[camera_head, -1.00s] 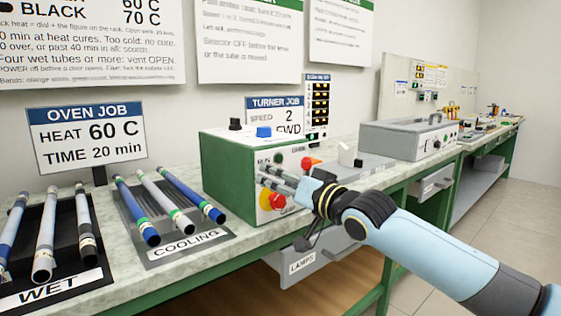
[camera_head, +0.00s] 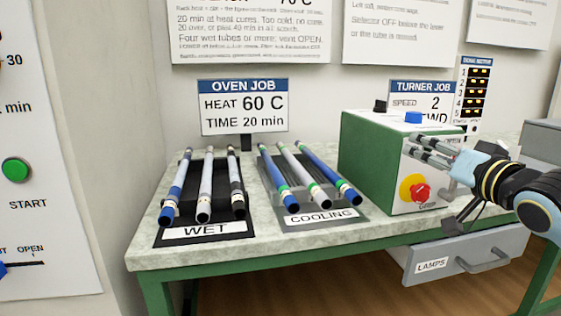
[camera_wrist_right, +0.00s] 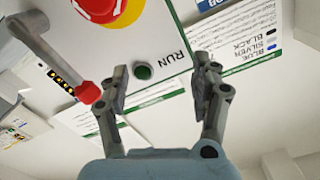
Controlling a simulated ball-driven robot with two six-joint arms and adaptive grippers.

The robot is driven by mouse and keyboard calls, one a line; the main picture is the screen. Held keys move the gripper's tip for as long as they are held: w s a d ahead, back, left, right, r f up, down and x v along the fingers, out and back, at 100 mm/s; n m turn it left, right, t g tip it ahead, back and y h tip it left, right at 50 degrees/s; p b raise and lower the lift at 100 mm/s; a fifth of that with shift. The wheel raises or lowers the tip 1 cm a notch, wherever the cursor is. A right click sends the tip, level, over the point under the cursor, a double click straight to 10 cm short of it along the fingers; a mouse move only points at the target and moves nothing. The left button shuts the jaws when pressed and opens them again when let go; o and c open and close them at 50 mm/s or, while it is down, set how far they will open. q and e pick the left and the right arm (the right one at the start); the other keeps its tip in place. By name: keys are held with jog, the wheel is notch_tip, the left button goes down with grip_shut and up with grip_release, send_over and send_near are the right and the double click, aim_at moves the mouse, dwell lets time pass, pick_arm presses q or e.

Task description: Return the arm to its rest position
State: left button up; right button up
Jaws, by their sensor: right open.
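My right gripper (camera_head: 418,148) is in front of the face of the green turner box (camera_head: 372,160), above its red stop knob (camera_head: 420,191) on a yellow disc. The right arm comes in from the right edge. In the right wrist view the fingers (camera_wrist_right: 162,80) are apart, with nothing between them but the background panel. The green RUN button (camera_wrist_right: 142,71) shows between the fingers, beyond them. Whether the fingertips touch the box cannot be told. My left gripper is not in view.
A WET rack (camera_head: 201,231) and a COOLING rack (camera_head: 320,217) hold several tubes on the bench (camera_head: 152,245). The LAMPS drawer (camera_head: 466,256) sticks out below the arm. A panel with a green START button (camera_head: 16,170) stands at left. The bench's front left is clear.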

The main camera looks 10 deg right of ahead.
jog(key=s+a+f+n+g+h, duration=0.1)
jog(key=s+a+f+g, duration=0.25)
jog(key=s+f, duration=0.4)
jog(key=s+a+f+n+g+h, duration=0.1)
jog(key=s+a+f+g, duration=0.1)
jog(key=s+f+g, duration=0.4)
jog(key=s+a+f+n+g, duration=0.1)
jog(key=s+f+n+g, duration=0.2)
jog(key=s, duration=0.8)
jog(key=s+a+f+g, duration=0.25)
jog(key=s+f, duration=0.25)
jog(key=s, duration=0.7)
jog(key=s+d+f+g, duration=0.1)
jog(key=s+d+f, duration=0.1)
jog(key=f, duration=1.2)
jog(key=s+d+f, duration=0.1)
jog(key=s+f, duration=0.1)
jog(key=f, duration=1.2)
jog(key=s+d+f+g, duration=0.1)
jog(key=s+f, duration=1.2)
jog(key=s, duration=0.4)
jog(key=shift+s+d, duration=0.15)
